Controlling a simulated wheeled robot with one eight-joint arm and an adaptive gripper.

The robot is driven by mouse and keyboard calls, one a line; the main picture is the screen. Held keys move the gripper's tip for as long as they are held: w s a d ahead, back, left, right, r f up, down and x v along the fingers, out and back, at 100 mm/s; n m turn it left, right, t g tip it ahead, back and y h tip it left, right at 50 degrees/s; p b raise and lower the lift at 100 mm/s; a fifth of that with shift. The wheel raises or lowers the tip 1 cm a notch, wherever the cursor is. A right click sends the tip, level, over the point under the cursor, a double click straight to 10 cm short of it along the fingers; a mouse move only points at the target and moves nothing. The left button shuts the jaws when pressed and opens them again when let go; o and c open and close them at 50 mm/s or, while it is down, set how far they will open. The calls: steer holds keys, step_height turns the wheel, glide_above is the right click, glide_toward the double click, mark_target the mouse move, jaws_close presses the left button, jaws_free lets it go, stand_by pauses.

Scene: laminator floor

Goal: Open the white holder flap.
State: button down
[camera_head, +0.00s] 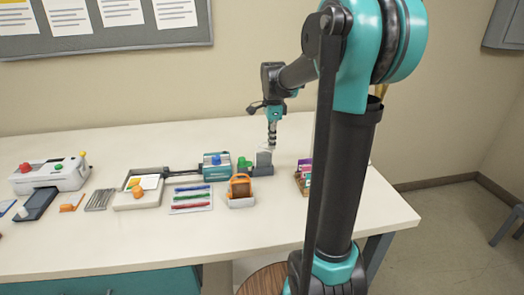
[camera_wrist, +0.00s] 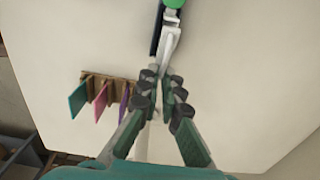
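My gripper (camera_head: 271,143) points down just above the flap. In the wrist view the fingers of my gripper (camera_wrist: 163,80) are apart with a narrow gap. The flap's near end lies at or between the fingertips; contact cannot be told.
A wooden rack with coloured cards (camera_wrist: 108,92) stands left of the fingers in the wrist view. An orange holder (camera_head: 240,188), a teal device (camera_head: 216,166), a pen mat (camera_head: 191,199) and a tray (camera_head: 138,197) lie left of the flap in the head view. The bench's front right is clear.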

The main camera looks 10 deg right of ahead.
steer(key=shift+d+f, duration=0.25)
steer(key=shift+d, duration=0.8)
steer(key=shift+d+f, duration=0.1)
steer(key=shift+d, duration=0.05)
steer(key=shift+d+f, duration=0.6)
steer(key=shift+f, duration=0.05)
stand_by(0.6)
steer(key=c, duration=2.2)
jaws_free()
steer(key=o, duration=0.4)
steer(key=shift+o, duration=0.2)
steer(key=shift+d, duration=0.1)
step_height(320, 180, up, 8)
steer(key=d, duration=0.2)
steer(key=shift+d, duration=0.15)
